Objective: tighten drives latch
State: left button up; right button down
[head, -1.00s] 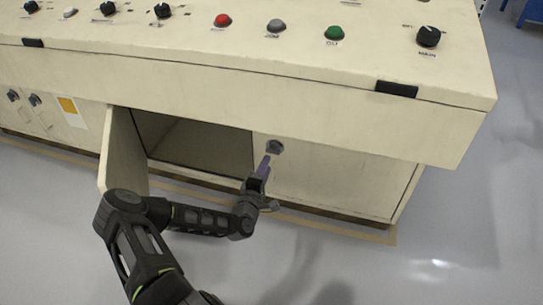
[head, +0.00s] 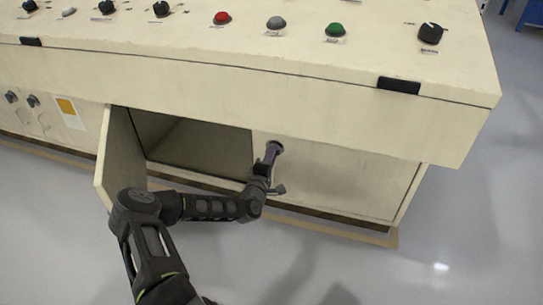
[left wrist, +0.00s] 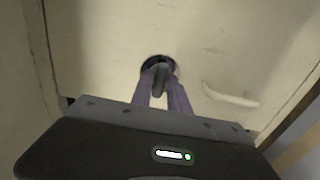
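A round dark latch (head: 274,147) sits on the pale cabinet door (head: 335,175), right of an open compartment. My left gripper (head: 270,155) is at this latch, its purple fingers pointing at the door. In the left wrist view, the latch's grey handle (left wrist: 160,80) lies between the two fingertips of my left gripper (left wrist: 161,76). The fingers stand close on both sides of the handle and appear closed on it. In the head view the gripper partly hides the latch. My right gripper is not in view.
An open door (head: 120,160) swings out left of the dark compartment (head: 200,145), close to my left arm. The console top (head: 300,60) overhangs the latch and carries several knobs and buttons. Two other latches (head: 33,101) show at far left. Floor to the right is clear.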

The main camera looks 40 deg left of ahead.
pick_arm(q)
grip_shut()
jog(key=shift+m, duration=0.3)
jog(key=m+b, duration=0.1)
jog(key=m, duration=1.5)
jog(key=shift+m+b, duration=0.3)
jog(key=shift+b, duration=0.05)
dwell(0.4)
jog(key=shift+o, duration=2)
grip_release()
